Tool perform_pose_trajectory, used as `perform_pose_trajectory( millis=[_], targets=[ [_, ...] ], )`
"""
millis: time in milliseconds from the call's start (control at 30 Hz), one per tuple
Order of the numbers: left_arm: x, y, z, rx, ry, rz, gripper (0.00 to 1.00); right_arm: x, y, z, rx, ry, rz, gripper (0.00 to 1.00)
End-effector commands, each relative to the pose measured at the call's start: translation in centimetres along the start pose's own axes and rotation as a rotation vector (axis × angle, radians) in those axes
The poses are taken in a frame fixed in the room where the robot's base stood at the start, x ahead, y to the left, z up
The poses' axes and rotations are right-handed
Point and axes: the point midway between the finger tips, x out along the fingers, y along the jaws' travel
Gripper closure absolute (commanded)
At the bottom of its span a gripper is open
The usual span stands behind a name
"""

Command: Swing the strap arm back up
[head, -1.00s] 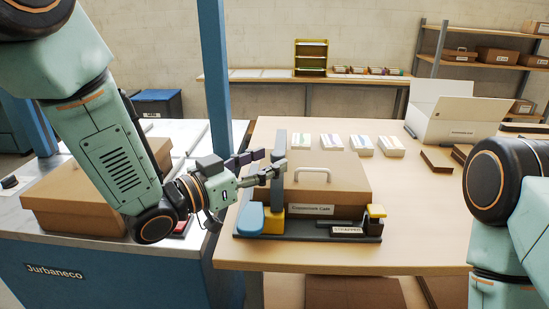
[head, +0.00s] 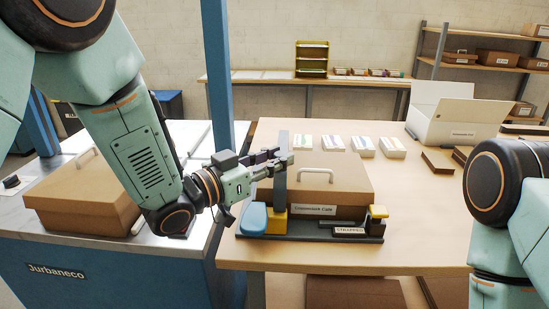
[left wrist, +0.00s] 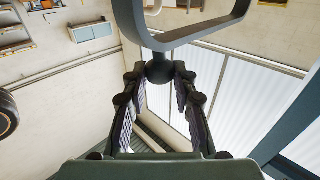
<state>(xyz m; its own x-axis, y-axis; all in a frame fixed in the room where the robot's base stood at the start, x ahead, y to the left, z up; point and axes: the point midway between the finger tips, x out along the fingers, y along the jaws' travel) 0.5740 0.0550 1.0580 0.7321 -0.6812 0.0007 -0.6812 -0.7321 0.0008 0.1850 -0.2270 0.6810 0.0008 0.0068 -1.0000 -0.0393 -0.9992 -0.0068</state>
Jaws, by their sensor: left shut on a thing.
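The strap arm (head: 281,187) is a grey bar standing upright from a yellow block at the left end of the strapping base (head: 290,237). My left gripper (head: 280,163) is at its upper part, in front of the closed brown box. In the left wrist view, the left gripper (left wrist: 159,82) has its fingers on either side of a dark round knob (left wrist: 159,68), shut on it. The knob joins a grey loop frame (left wrist: 185,38) of the strap arm. The exact finger contact is partly hidden. My right gripper is out of view; only its arm shows at the right.
The brown box (head: 335,180) with a white handle sits on the base. A blue pad (head: 253,218) and a yellow-topped post (head: 378,212) flank it. Card stacks (head: 363,146) and an open white carton (head: 455,112) stand behind. A blue post (head: 218,80) rises at left.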

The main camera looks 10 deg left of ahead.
Motion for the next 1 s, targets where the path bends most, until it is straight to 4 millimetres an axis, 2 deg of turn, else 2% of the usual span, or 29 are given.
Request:
perform_pose_trajectory(
  millis=[33,167,667,867,1000],
  targets=[
    [0.0,0.1,0.0,0.001,0.0,0.002,0.89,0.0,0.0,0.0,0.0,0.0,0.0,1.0],
    [0.0,0.1,0.0,0.002,0.0,0.003,1.0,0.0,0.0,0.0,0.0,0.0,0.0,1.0],
    [0.1,0.0,-0.2,0.001,-0.001,0.003,1.0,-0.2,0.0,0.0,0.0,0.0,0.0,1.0],
    [0.3,-0.2,-0.9,-0.017,-0.018,0.002,1.0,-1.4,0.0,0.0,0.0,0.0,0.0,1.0],
    [0.7,-0.6,-2.0,-0.041,-0.042,0.002,1.0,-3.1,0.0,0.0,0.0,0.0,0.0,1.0]
  ],
)
